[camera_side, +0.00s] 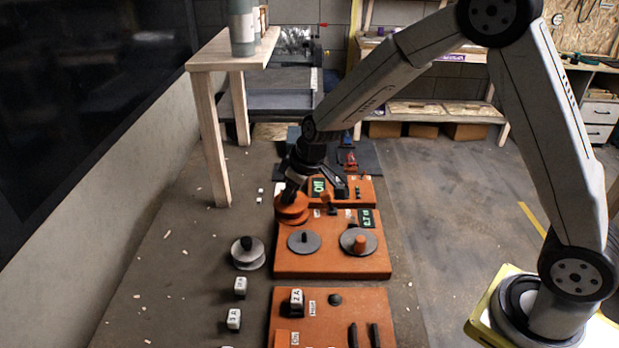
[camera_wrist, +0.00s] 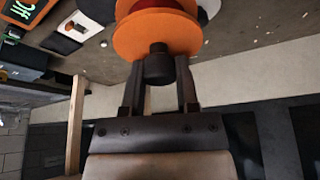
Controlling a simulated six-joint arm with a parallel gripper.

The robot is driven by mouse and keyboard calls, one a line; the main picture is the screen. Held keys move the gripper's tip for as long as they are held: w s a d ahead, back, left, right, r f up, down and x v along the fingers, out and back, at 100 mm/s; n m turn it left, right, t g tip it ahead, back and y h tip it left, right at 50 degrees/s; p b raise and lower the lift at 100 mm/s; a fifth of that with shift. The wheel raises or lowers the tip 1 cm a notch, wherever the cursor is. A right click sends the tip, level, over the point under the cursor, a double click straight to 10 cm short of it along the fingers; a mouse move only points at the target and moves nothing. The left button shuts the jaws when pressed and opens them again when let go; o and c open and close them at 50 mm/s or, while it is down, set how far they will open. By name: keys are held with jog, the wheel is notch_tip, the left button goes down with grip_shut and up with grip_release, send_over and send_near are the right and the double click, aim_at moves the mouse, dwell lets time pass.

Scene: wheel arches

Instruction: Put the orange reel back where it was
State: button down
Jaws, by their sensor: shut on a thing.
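The orange reel (camera_side: 292,214) is a spool with two round flanges. In the side view it is at the back left corner of the middle orange panel (camera_side: 333,265); I cannot tell if it touches anything below. My gripper (camera_side: 291,190) comes down on it from above. In the wrist view my gripper (camera_wrist: 158,78) is shut on the black knob (camera_wrist: 158,63) of the orange reel (camera_wrist: 150,36). The panel carries a bare grey disc (camera_side: 302,242) on the left and a grey disc with an orange hub (camera_side: 347,242) on the right.
A grey reel (camera_side: 248,258) with a black knob stands on the floor left of the panel. Labelled blocks (camera_side: 240,286) (camera_side: 233,319) stand nearer the front. Another orange panel (camera_side: 335,320) lies in front. A wooden table (camera_side: 232,57) stands at the back left.

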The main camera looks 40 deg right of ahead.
jog(key=w+a+f, duration=0.1)
jog(key=w+f, duration=0.8)
jog(key=w, duration=0.3)
jog(key=shift+w, duration=0.3)
jog(key=shift+a, duration=0.1)
jog(key=shift+w+f, duration=0.25)
jog(key=shift+f, duration=1.6)
jog(key=shift+f, duration=0.1)
